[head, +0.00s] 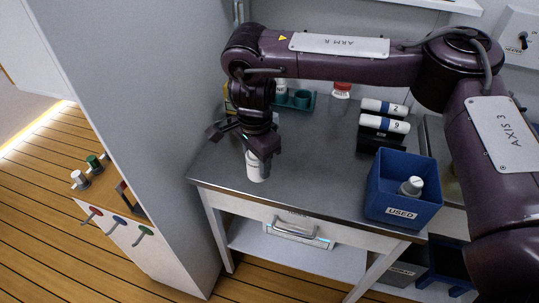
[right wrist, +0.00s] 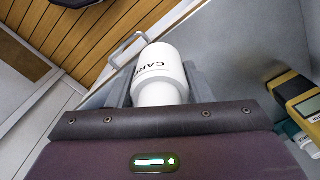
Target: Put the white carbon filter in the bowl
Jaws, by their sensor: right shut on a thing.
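The white carbon filter (head: 256,166) is a white cylinder near the left front part of the steel worktop. My right gripper (head: 260,146) points down and is shut on its upper part. In the right wrist view the filter (right wrist: 160,72) sits between the two grey fingers, with the start of dark lettering, "CAR", on its side. I cannot tell whether its lower end touches the worktop. I cannot pick out a bowl in either view. My left gripper is not in view.
A blue bin (head: 402,212) marked "USED" holds a white and grey canister at the worktop's right. White cylinders marked 2 and 9 (head: 384,124) lie in a black rack behind it. A teal tray (head: 296,102) stands at the back. The worktop's middle is clear.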

